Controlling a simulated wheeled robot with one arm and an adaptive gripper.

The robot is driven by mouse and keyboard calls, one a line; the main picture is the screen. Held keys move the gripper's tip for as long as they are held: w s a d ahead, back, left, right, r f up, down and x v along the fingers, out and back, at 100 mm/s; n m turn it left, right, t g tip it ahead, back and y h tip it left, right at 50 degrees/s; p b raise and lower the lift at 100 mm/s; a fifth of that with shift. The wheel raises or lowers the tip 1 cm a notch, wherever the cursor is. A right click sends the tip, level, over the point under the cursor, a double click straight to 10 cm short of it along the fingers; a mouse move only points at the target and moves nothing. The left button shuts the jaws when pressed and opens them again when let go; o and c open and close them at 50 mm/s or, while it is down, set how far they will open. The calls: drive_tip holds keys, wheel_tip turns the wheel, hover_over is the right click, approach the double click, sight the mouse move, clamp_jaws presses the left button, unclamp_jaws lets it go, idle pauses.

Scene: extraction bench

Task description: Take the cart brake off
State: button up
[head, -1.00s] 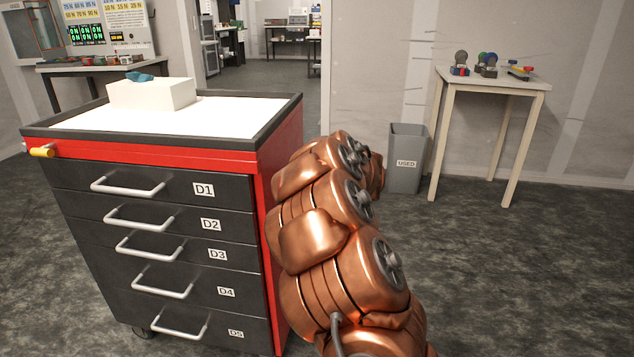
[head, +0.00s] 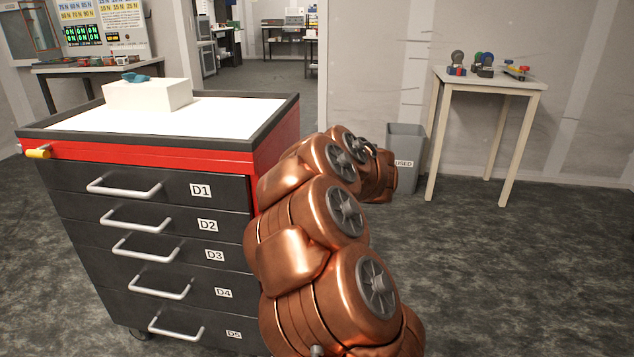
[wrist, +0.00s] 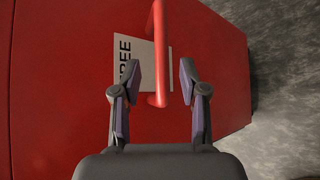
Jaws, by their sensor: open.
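The cart (head: 215,150) stands at the left in the head view, with a red upper band and dark drawers labelled D1 to D5. In the wrist view a plain red panel (wrist: 60,100), apparently the cart's side, fills most of the picture. A red bar handle (wrist: 158,50) stands over it, running off the top edge. A white label (wrist: 128,65), partly covered, seems to read FREE. My gripper (wrist: 160,78) is open, one finger on each side of the bar's lower part, with gaps visible. In the head view my gripper is hidden behind my arm.
A white box (head: 150,97) with a blue item (head: 135,77) stands on the cart top. A yellow-ended knob (head: 38,153) sticks out at its left. A grey bin (head: 405,145) and a small table (head: 490,80) stand at the right. The floor between is clear.

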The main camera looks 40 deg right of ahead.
drive_tip(key=v, duration=0.6)
drive_tip(key=shift+r, duration=0.1)
idle(0.6)
